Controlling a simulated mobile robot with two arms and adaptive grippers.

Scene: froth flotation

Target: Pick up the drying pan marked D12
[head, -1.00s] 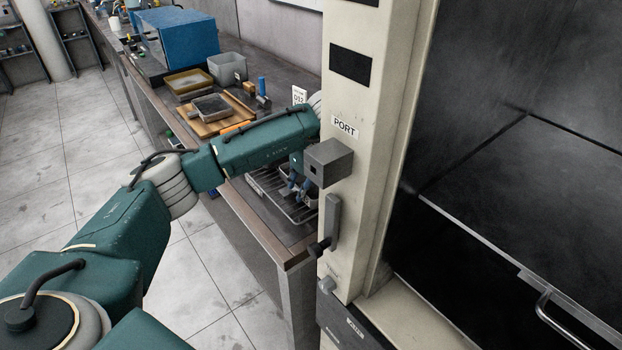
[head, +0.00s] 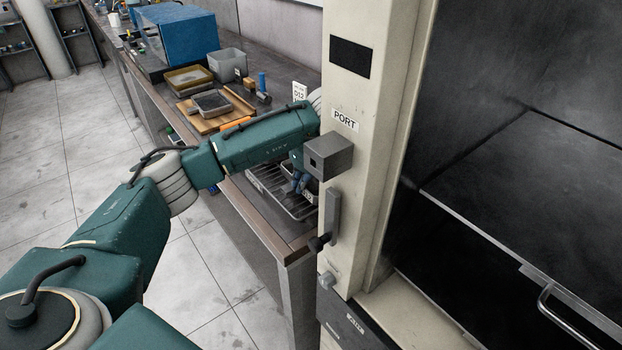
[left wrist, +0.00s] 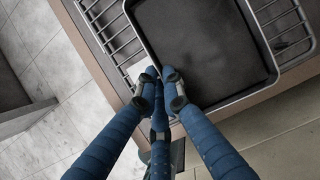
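A dark, shallow rectangular drying pan (left wrist: 205,45) lies over a wire rack (left wrist: 292,20) in the left wrist view. My left gripper (left wrist: 160,78) has its blue fingers drawn together at the pan's near left rim, by the corner, and looks shut on that rim. A pale patch shows beside the fingertips, but I cannot read a mark on it. In the head view the left gripper (head: 299,184) points down at the rack on the bench end, partly behind the cabinet post. I cannot tell whether the pan is clear of the rack. My right gripper is not in view.
A cream post (head: 350,120) marked PORT, with a grey box and handle, stands close right of my left arm. A card (head: 299,93) reading D12 stands behind the arm. Farther along the bench are a wooden board (head: 208,126), trays and a grey bin (head: 229,66).

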